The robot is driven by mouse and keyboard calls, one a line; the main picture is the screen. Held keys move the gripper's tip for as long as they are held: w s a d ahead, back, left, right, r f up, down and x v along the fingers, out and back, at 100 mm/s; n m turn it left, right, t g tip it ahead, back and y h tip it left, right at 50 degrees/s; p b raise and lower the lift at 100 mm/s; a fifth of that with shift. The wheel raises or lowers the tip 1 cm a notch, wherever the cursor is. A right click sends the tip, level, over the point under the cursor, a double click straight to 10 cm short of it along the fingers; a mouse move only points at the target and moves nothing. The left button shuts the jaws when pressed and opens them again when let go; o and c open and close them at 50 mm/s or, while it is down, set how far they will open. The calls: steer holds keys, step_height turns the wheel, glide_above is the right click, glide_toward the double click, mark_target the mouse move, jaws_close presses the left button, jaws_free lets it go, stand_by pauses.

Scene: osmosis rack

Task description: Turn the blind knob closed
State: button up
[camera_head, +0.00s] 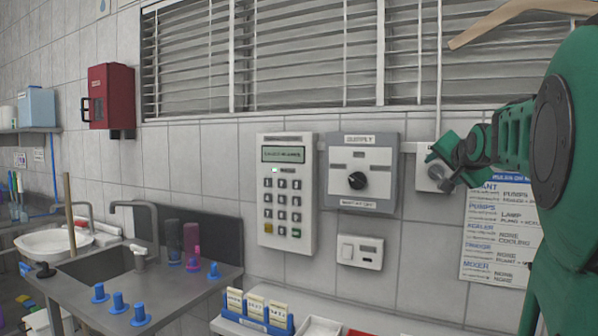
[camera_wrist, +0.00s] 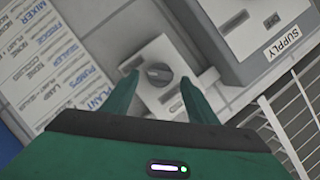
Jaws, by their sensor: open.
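The blind knob (camera_wrist: 158,74) is a small dark grey knob on a white wall box (camera_wrist: 163,100). In the head view the box (camera_head: 428,172) is partly hidden by my gripper (camera_head: 440,165), and a grey round part, likely the knob (camera_head: 438,171), shows by the fingers. My gripper (camera_wrist: 160,92) is open, its green fingers either side of the knob in the wrist view, with gaps between; I cannot tell how close the tips are to the box. The blind (camera_head: 300,55) covers the window above, with gaps visible between its slats.
The supply panel (camera_head: 361,172) with its black knob is just left of the box. A keypad unit (camera_head: 287,193) and a small switch box (camera_head: 360,251) are further left and below. A printed list (camera_head: 500,235) hangs at right. A wooden hanger-like bar (camera_head: 520,15) is above my arm.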

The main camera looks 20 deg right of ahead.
steer(key=shift+w+d+f, duration=0.2)
steer(key=shift+w+d, duration=0.15)
steer(key=shift+w, duration=0.2)
steer(key=shift+c, duration=0.7)
steer(key=c, duration=0.9)
steer(key=shift+a, duration=0.1)
